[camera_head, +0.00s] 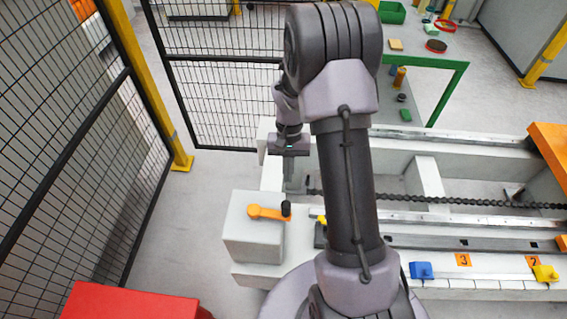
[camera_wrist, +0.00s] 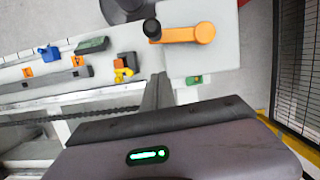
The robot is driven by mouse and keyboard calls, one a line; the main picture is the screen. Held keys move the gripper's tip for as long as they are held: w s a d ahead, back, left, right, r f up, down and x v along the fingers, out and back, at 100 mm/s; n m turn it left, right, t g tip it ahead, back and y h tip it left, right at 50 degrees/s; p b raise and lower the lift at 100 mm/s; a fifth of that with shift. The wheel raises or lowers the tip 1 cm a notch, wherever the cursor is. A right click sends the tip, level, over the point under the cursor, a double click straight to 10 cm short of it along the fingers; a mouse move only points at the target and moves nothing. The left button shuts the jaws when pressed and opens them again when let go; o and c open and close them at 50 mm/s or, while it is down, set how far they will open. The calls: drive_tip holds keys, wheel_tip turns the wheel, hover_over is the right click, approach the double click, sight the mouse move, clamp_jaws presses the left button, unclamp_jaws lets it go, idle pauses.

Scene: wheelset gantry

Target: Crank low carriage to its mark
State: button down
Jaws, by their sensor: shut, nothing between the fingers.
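The orange crank arm (camera_head: 264,212) with its upright black knob (camera_head: 286,208) sits on top of a pale box at the end of the bench. In the wrist view the orange crank arm (camera_wrist: 185,35) and black knob (camera_wrist: 152,28) lie beyond my fingers. My gripper (camera_head: 294,187) points down behind the crank box, apart from the knob. Its fingers (camera_wrist: 157,90) are together and empty in the wrist view. I cannot tell which part is the low carriage. Orange plates marked 3 (camera_head: 463,260) and 2 (camera_head: 533,262) lie along the bench front.
A blue block (camera_head: 421,270) and a yellow block (camera_head: 545,273) sit on the bench front. A dark chain (camera_head: 440,201) runs along the bench. Black mesh fencing (camera_head: 75,130) stands at left, a red box (camera_head: 130,302) at lower left. My arm hides part of the bench.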

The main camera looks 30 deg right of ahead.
drive_tip(key=s+a+f, duration=0.1)
drive_tip(key=s+f+b, duration=0.1)
drive_tip(key=s+a+f+b, duration=0.1)
drive_tip(key=s, duration=0.1)
drive_tip(key=shift+a+f, duration=0.3)
